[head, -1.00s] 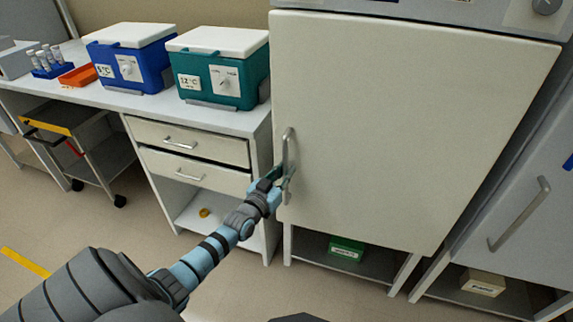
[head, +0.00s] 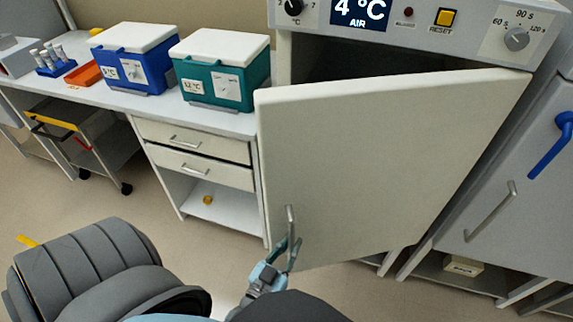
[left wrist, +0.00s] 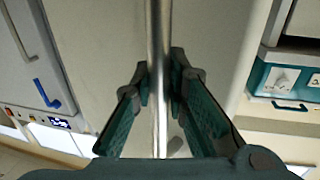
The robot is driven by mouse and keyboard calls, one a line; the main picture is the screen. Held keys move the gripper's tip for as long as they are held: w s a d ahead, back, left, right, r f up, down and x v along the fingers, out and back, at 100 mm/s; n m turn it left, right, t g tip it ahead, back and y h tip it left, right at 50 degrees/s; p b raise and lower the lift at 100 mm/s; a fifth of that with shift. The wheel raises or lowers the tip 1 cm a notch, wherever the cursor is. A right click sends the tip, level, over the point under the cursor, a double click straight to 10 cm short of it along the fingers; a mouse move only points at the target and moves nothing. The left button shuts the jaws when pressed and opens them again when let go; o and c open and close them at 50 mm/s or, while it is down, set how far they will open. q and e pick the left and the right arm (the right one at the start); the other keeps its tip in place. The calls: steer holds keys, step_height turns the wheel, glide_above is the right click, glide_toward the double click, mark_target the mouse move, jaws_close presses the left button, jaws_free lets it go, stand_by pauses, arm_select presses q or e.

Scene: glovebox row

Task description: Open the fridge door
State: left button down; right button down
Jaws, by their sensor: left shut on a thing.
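The fridge door (head: 385,160) is a large cream panel. It stands partly open, its left edge swung out toward me, with a dark gap above it under the control panel. A vertical metal handle (head: 290,222) is on its lower left. My left gripper (head: 287,254) is shut on the handle near its lower end. In the left wrist view the handle bar (left wrist: 159,60) runs between the two green fingers (left wrist: 160,85). The fridge inside is mostly hidden by the door. My right gripper is not in view.
The control panel (head: 420,20) above the door reads 4 °C. A drawer bench (head: 200,160) with a blue cooler (head: 135,60) and a green cooler (head: 222,70) stands at left. Another cabinet (head: 520,200) with its own handle is at right. Floor in front is clear.

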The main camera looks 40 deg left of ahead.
arm_select(q)
steer(key=shift+s+d, duration=0.1)
steer(key=shift+d, duration=0.1)
steer(key=c, duration=1.6)
jaws_free()
steer(key=shift+o, duration=0.2)
